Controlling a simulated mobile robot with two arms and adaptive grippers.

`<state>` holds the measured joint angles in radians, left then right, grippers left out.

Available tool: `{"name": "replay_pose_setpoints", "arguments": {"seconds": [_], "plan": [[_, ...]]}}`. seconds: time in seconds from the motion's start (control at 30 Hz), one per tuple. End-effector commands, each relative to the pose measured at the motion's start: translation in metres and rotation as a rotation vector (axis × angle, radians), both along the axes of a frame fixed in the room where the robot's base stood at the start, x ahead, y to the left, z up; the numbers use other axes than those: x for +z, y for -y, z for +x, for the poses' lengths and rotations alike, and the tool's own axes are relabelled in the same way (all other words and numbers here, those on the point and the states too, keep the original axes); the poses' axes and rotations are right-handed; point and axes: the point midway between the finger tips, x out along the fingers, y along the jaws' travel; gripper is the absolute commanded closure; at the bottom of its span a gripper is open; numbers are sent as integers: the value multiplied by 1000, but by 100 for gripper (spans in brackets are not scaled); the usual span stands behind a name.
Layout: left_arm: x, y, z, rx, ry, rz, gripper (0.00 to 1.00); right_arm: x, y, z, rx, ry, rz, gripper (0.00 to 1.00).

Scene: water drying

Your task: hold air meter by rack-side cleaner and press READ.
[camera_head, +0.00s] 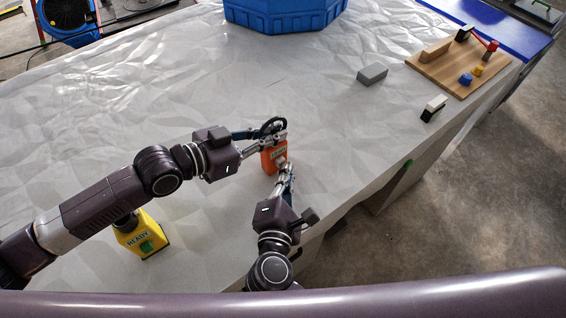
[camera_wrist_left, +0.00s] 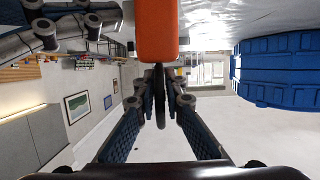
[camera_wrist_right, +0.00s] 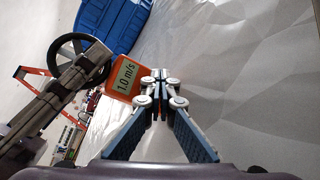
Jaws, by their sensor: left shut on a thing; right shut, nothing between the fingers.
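The air meter (camera_head: 272,158) is orange with a black ring at its top. My left gripper (camera_head: 278,137) is shut on it and holds it over the white-covered table; its orange body also fills the top middle of the left wrist view (camera_wrist_left: 157,30). In the right wrist view the meter's screen (camera_wrist_right: 125,77) reads 1.0 m/s. My right gripper (camera_head: 287,170) is shut and empty, its tips at the meter's lower front; in the right wrist view they overlap its right edge, and I cannot tell whether they touch. The READ button is hidden. I cannot tell which thing is the rack-side cleaner.
A yellow device (camera_head: 138,240) marked READY, with a green button, stands below my left arm. A blue tub (camera_head: 285,14) is at the back. A grey block (camera_head: 372,74), a black-and-white block (camera_head: 434,108) and a wooden board (camera_head: 445,75) lie right. A blue fan (camera_head: 66,20) stands beyond the table.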

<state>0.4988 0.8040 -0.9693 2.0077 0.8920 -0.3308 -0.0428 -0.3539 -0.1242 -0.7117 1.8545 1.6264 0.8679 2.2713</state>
Motion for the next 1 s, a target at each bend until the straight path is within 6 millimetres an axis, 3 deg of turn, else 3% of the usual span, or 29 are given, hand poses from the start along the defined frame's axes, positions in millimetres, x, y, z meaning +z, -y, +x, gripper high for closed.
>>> {"name": "replay_pose_setpoints", "arguments": {"seconds": [0.27,0.67,1.0], "plan": [[0,1,-1,-1,-2,-1,100,-1,8,-13,1,-1,-1,100],[0,0,0,-1,-1,-1,100,0,10,-16,1,-1,-1,100],[0,0,0,0,0,0,100,-1,28,-43,2,-1,-1,100]]}}
